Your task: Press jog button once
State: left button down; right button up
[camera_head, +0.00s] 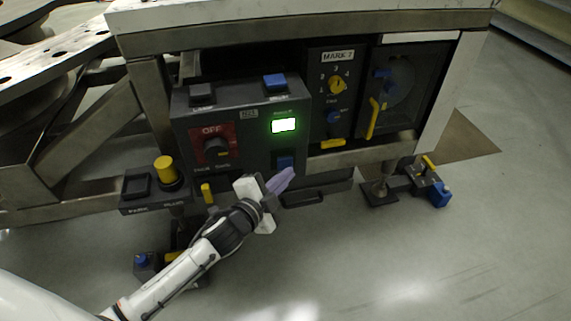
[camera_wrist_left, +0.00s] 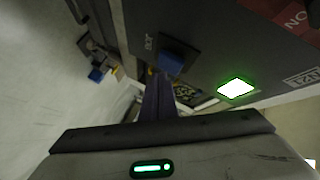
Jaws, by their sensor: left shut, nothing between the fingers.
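The jog button (camera_head: 285,162) is a blue square button low on the right of the dark control panel (camera_head: 245,150), below a lit green-white display (camera_head: 284,125). In the left wrist view, the blue button (camera_wrist_left: 172,56) sits on the dark panel beside a small label, too small to read surely. My left gripper (camera_head: 288,174) has purple fingers, shut together and empty, just below the button in the head view. In the left wrist view its fingertips (camera_wrist_left: 158,78) are close to the button's lower edge; I cannot tell whether they touch it. My right gripper is not in view.
The panel also has a red OFF plate with a dark knob (camera_head: 216,148) and another blue button (camera_head: 275,82) on top. A yellow plunger (camera_head: 166,170) stands at left. A MARK dial (camera_head: 337,86) and yellow handle (camera_head: 374,118) are at right. Grey floor lies in front.

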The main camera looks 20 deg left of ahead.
pick_arm(q)
jog(key=shift+w+a, duration=0.2)
jog(key=shift+w+a, duration=0.35)
jog(key=shift+w, duration=0.2)
dwell(1.1)
jog(key=shift+s, duration=0.1)
jog(key=shift+s+d+p, duration=0.35)
jog(key=shift+s+d, duration=0.2)
jog(key=shift+s, duration=0.25)
jog(key=shift+s+d+p, duration=0.2)
jog(key=shift+s+d, duration=0.55)
jog(key=shift+s, duration=0.3)
jog(key=shift+s+d+p, duration=0.2)
jog(key=shift+s+d, duration=0.5)
jog(key=shift+s, duration=0.3)
